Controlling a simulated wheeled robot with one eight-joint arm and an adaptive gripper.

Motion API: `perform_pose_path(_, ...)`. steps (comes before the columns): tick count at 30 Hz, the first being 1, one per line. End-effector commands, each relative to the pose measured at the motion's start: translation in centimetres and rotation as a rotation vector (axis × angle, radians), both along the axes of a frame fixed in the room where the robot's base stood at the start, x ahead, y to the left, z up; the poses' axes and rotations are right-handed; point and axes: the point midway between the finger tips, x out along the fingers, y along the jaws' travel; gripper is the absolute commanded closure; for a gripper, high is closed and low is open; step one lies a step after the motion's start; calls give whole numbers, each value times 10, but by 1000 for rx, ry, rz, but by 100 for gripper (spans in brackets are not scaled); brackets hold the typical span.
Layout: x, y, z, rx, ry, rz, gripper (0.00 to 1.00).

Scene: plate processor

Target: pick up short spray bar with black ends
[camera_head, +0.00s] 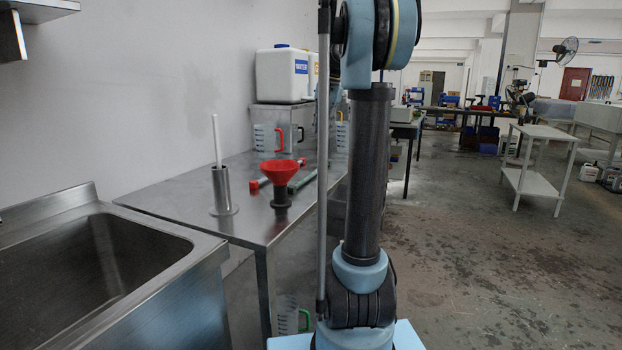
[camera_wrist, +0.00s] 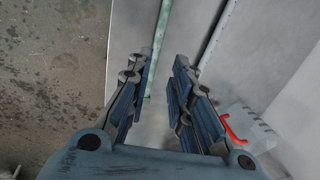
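My gripper (camera_wrist: 158,68) is open and empty in the wrist view, its two fingers apart above the steel table. A green bar (camera_wrist: 160,32) runs between and beyond the fingers, below them. A pale grey bar (camera_wrist: 217,42) lies right of the fingers; its ends are hidden or out of frame. In the head view a long grey bar with dark ends (camera_head: 322,180) stands upright beside my arm; I cannot tell whether it is the short spray bar. My gripper is out of sight there.
The steel table (camera_head: 165,197) holds a red funnel (camera_head: 279,172), a red-ended bar (camera_head: 258,184), a green bar (camera_head: 305,178) and a holder with a white rod (camera_head: 221,188). A red-handled jug (camera_wrist: 250,128) is near the right finger. A sink (camera_head: 90,265) is at left; open floor is at right.

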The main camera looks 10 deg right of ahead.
Motion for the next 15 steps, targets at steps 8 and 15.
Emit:
perform_pose_path(8, 7, 4, -28, 3, 2, -5, 80)
perform_pose_path(15, 11, 12, -69, 2, 2, -5, 80)
